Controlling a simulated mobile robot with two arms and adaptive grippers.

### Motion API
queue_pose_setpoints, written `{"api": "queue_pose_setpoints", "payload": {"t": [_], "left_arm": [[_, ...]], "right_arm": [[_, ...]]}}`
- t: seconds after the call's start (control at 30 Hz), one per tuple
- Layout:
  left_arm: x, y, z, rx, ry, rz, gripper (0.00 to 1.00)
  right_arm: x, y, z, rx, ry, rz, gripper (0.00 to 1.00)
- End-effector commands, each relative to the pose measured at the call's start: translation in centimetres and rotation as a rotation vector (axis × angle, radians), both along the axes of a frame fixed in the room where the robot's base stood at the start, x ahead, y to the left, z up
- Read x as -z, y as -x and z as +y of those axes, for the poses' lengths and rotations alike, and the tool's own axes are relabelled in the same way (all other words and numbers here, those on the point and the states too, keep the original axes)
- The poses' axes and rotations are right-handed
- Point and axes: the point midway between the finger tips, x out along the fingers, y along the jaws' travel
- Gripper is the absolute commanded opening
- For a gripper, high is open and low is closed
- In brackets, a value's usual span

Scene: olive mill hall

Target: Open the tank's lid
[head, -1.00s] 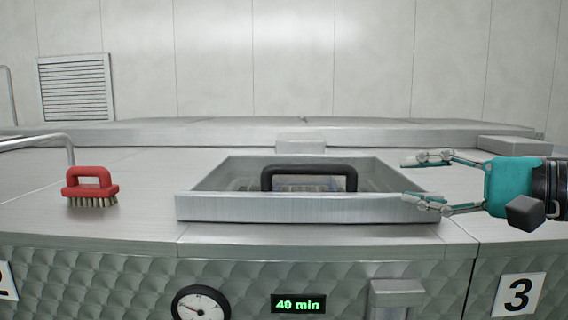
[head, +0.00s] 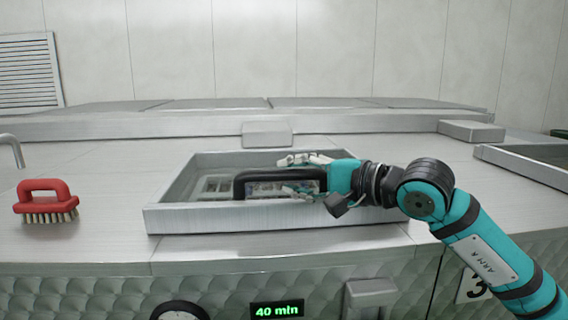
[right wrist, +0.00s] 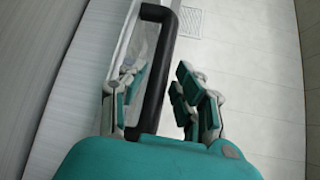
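The tank's lid has a raised black handle (head: 252,178) and sits inside a rectangular raised metal rim (head: 240,220) on the steel top. Part of the lid's surface behind the handle looks see-through, and my gripper and arm hide its right part. My right gripper (head: 288,176) has come in from the right, with one finger behind the handle and one in front. In the right wrist view the handle (right wrist: 159,75) runs between the open fingers (right wrist: 162,88), with a visible gap to the right finger. My left gripper does not show.
A red-handled brush (head: 45,203) stands on the steel top at the left. Low metal boxes (head: 267,134) sit behind the rim, and another open-topped rim (head: 530,165) is at the right. A green "40 min" display (head: 277,310) is on the front. The top between brush and rim is clear.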

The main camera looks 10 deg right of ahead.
Motion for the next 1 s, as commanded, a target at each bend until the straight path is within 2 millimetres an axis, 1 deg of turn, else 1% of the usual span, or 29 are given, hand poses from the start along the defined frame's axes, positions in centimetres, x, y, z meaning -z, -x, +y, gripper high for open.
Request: {"api": "queue_pose_setpoints", "payload": {"t": [0.03, 0.2, 0.53, 0.57, 0.7, 0.8, 1.0], "left_arm": [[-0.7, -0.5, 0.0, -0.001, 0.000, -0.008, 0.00], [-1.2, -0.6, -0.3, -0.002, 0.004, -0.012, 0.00], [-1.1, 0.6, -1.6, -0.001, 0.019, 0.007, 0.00], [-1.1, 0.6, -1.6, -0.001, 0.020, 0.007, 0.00], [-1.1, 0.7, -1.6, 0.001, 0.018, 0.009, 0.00], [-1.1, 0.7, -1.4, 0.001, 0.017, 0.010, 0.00], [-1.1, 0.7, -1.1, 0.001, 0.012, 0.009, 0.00]], "right_arm": [[-0.2, -0.5, 0.6, -0.003, -0.002, 0.003, 0.31], [0.2, -1.6, 1.7, -0.001, -0.001, 0.001, 0.31], [0.4, -1.9, 1.9, 0.000, -0.001, -0.001, 0.31], [0.4, -1.9, 1.9, 0.000, -0.001, -0.001, 0.30], [0.4, -1.9, 1.9, 0.000, 0.000, 0.000, 0.12], [0.4, -1.9, 1.9, 0.000, 0.000, 0.000, 0.00], [0.5, -1.9, 1.9, 0.000, 0.001, 0.001, 0.00]]}}
